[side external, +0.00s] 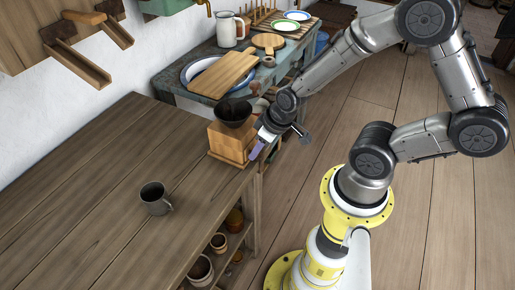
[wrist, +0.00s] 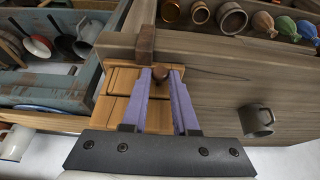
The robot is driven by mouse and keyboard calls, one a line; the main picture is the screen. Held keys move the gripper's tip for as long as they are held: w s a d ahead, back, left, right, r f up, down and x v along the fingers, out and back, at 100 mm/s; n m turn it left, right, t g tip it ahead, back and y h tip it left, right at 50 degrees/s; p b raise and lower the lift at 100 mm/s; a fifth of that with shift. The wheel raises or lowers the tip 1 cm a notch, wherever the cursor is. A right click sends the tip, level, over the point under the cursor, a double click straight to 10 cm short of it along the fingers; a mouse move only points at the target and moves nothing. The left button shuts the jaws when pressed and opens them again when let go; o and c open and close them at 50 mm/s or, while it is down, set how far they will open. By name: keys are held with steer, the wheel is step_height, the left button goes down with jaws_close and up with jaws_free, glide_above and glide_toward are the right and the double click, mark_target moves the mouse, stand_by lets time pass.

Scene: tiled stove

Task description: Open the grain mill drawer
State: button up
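The grain mill (side external: 229,143) is a light wooden box with a dark bowl (side external: 233,112) on top, standing upright at the table's right edge. In the wrist view its wooden body (wrist: 122,82) is partly hidden behind my left finger. A round brown knob (wrist: 160,73) shows between my fingertips; I cannot tell whether either finger touches it. The drawer's outline is hard to make out, and I see no clear pulled-out gap.
A grey metal mug (side external: 155,198) stands on the wooden table (side external: 90,215). Pots (side external: 201,270) sit on the shelf below. Behind the mill, a blue-green counter (side external: 190,95) holds a cutting board (side external: 223,74), plates and a white jug (side external: 227,29).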

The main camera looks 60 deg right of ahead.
jaws_close()
stand_by(1.0)
